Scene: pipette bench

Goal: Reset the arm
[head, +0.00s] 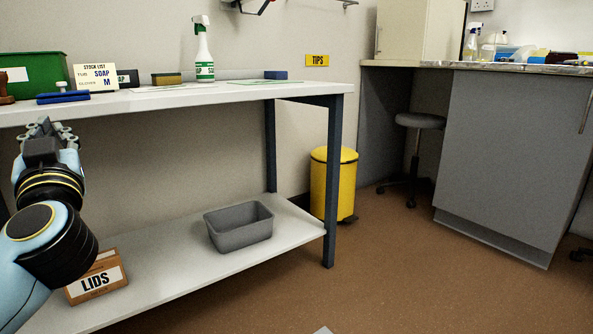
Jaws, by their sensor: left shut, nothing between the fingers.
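My left gripper (45,128) is at the left of the head view, just in front of the bench's front edge. Its arm comes up from the lower left corner. The gripper is shut and holds nothing. It is apart from the things on the bench top. My right gripper is not in view.
A yellow bin (333,185) stands right.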

